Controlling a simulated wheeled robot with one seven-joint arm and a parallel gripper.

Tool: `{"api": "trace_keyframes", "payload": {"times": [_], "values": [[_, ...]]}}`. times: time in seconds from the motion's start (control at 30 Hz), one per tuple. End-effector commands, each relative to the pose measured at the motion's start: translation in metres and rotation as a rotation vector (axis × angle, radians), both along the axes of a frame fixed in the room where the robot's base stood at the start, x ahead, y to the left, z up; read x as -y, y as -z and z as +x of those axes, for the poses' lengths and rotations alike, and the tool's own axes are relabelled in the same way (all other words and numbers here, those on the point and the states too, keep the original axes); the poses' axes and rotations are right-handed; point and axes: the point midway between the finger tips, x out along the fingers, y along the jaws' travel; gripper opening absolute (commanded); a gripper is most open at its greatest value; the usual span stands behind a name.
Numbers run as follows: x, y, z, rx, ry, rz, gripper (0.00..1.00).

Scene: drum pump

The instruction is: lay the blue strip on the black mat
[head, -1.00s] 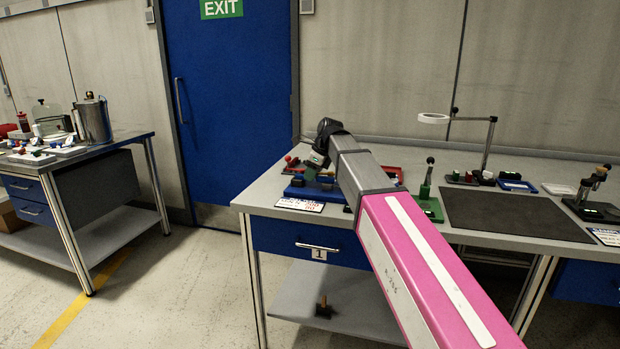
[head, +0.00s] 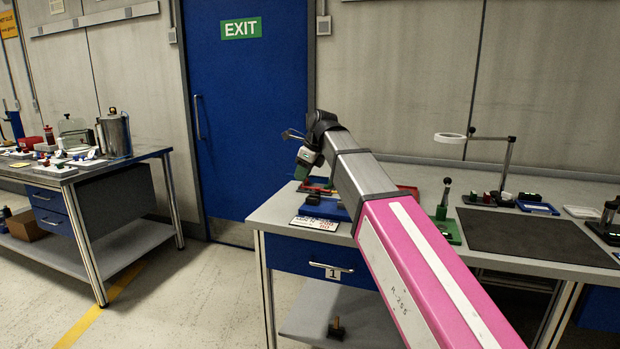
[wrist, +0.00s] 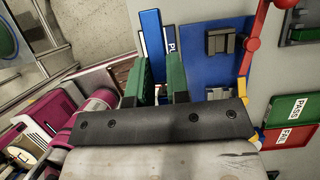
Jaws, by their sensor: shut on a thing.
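The blue strip (wrist: 151,40) stands out between the green fingers of my gripper (wrist: 160,80) in the wrist view. My gripper is shut on it and holds it near the blue board (wrist: 205,75). In the head view my gripper (head: 304,168) is above the left end of the right bench, and the strip cannot be made out there. The black mat (head: 530,236) lies flat and bare on the same bench, well to the right of my gripper.
A green stand with an upright handle (head: 446,222) is between the blue board and the mat. A ring lamp (head: 451,138), small blocks and a blue tray (head: 537,208) stand behind the mat. A white label card (head: 314,223) lies at the bench's front edge. Another bench (head: 100,170) stands left.

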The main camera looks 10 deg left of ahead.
Motion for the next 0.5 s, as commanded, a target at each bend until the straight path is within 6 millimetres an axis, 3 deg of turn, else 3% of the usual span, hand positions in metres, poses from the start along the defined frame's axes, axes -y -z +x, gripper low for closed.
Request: {"api": "trace_keyframes", "payload": {"times": [0.5], "values": [[-0.007,-0.021,-0.007,0.001,0.000,0.001,0.00]]}}
